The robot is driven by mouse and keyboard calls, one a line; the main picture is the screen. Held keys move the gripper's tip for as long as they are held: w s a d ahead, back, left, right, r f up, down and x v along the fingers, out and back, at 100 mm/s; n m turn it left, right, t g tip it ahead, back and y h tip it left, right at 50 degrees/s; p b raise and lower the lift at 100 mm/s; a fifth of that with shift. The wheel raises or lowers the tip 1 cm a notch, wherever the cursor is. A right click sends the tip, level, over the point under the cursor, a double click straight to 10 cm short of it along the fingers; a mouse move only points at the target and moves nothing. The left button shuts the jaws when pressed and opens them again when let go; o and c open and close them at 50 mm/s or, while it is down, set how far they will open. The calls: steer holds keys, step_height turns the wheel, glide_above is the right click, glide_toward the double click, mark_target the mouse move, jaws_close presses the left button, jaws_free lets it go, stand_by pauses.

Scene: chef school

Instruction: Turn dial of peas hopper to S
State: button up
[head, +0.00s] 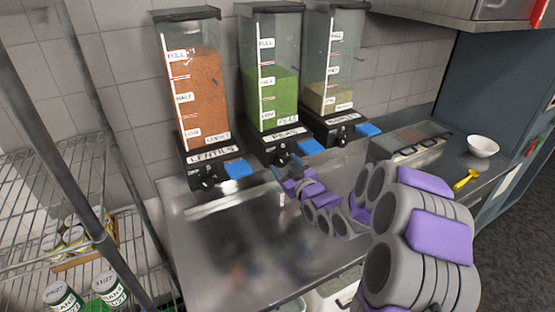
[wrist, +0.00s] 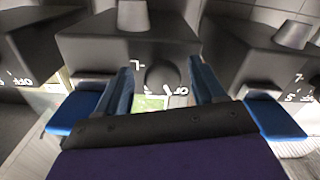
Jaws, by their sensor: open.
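The peas hopper (head: 270,95) is the middle dispenser in the head view, a clear bin about half full of green peas on a black base. Its black dial (head: 282,154) is on the front of the base, left of a blue lever (head: 311,147). My gripper (head: 287,168) is in front of this dial and partly overlaps it. In the wrist view the dark round dial (wrist: 162,78) lies between the blue fingers of my open gripper (wrist: 163,74), with a gap on each side. White marks show around the dial, including OFF, partly hidden. I cannot tell where the dial points.
The lentils hopper (head: 192,90) stands to the left and a beige-filled hopper (head: 331,75) to the right, each with a blue lever. A wire shelf (head: 40,200) is at the left. A white bowl (head: 482,146) and a yellow utensil (head: 466,180) are on the right counter.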

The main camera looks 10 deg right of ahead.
steer(key=shift+w+a, duration=0.1)
steer(key=shift+a, duration=0.35)
steer(key=shift+d, duration=0.5)
steer(key=c, duration=0.4)
steer(key=shift+a+r, duration=0.1)
steer(key=shift+a, duration=0.1)
steer(key=c, duration=0.7)
steer(key=shift+o, duration=0.2)
steer(key=m+p, duration=0.4)
steer(key=shift+r+m, duration=0.25)
steer(key=shift+m, duration=0.05)
steer(key=m+p, duration=0.3)
steer(key=m, duration=0.1)
steer(key=shift+a, duration=0.1)
steer(key=shift+m+p, duration=0.5)
steer(key=shift+m, duration=1.1)
steer(key=shift+a, duration=0.1)
